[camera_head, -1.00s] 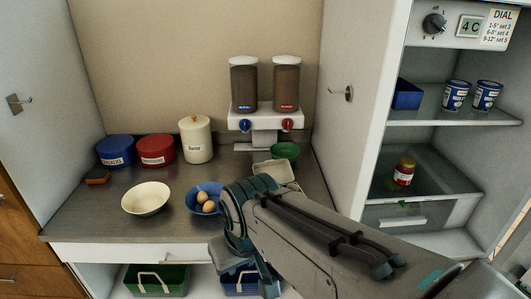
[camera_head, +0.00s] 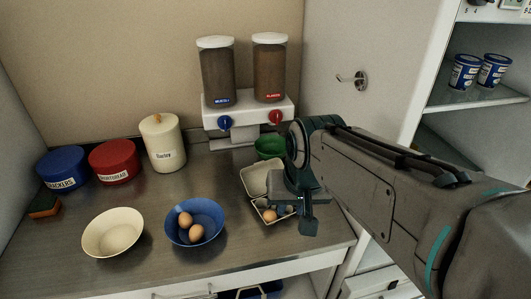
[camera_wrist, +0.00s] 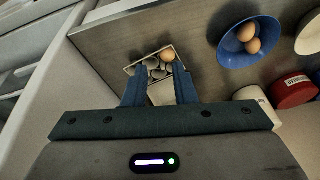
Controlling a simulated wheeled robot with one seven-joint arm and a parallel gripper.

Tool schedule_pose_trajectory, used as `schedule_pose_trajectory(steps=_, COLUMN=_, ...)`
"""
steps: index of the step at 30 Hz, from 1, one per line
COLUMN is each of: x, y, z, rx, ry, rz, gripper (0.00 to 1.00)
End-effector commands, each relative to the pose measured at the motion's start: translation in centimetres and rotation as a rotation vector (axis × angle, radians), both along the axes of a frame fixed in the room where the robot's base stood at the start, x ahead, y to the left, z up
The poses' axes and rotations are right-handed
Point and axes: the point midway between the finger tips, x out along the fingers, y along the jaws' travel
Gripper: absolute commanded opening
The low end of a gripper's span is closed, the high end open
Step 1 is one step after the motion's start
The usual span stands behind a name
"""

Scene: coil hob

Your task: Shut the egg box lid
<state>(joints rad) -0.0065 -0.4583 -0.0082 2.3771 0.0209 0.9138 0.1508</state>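The grey egg box (camera_head: 257,180) stands open on the counter, its lid raised on the far side and its tray nearer the front edge. A brown egg (camera_head: 270,215) sits in the tray; my gripper partly hides the box in the head view. In the wrist view the tray (camera_wrist: 133,70) shows one brown egg (camera_wrist: 168,54) and grey cups, with the pale lid (camera_wrist: 160,93) seen between my fingers. My gripper (camera_wrist: 160,78) has its two blue fingers apart, with nothing held. In the head view my gripper (camera_head: 304,212) is over the box's right side.
A blue bowl (camera_head: 208,214) with two eggs stands left of the box, with a cream bowl (camera_head: 112,232) beyond it. A green bowl (camera_head: 270,147) and a two-jar dispenser (camera_head: 248,107) are behind. A white cabinet side wall (camera_head: 340,45) bounds the right.

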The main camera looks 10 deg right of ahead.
Motion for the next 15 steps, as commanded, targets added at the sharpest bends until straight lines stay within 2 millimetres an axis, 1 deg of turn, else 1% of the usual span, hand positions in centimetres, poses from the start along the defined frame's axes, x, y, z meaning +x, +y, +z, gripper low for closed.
schedule_pose_trajectory(steps=1, x=2.0, y=-0.1, z=0.0, rx=0.026, ry=0.006, rz=-0.065, gripper=0.25)
schedule_pose_trajectory(steps=2, x=3.2, y=-0.2, z=0.2, rx=0.045, ry=0.008, rz=-0.112, gripper=0.25)
schedule_pose_trajectory(steps=3, x=4.9, y=-0.3, z=0.5, rx=0.072, ry=0.009, rz=-0.179, gripper=0.25)
schedule_pose_trajectory(steps=4, x=6.2, y=-0.3, z=0.6, rx=0.091, ry=0.011, rz=-0.229, gripper=0.25)
schedule_pose_trajectory(steps=5, x=7.5, y=-0.4, z=0.7, rx=0.111, ry=0.013, rz=-0.279, gripper=0.25)
schedule_pose_trajectory(steps=6, x=9.2, y=-0.6, z=0.9, rx=0.136, ry=0.015, rz=-0.345, gripper=0.25)
schedule_pose_trajectory(steps=8, x=11.8, y=-0.7, z=0.9, rx=0.173, ry=0.02, rz=-0.442, gripper=0.25)
schedule_pose_trajectory(steps=9, x=13.5, y=-0.8, z=0.8, rx=0.198, ry=0.023, rz=-0.507, gripper=0.25)
schedule_pose_trajectory(steps=11, x=16.1, y=-1.0, z=0.5, rx=0.234, ry=0.028, rz=-0.603, gripper=0.25)
schedule_pose_trajectory(steps=12, x=17.8, y=-1.1, z=0.3, rx=0.256, ry=0.03, rz=-0.665, gripper=0.25)
schedule_pose_trajectory(steps=15, x=21.6, y=-1.2, z=-0.5, rx=0.309, ry=0.039, rz=-0.809, gripper=0.25)
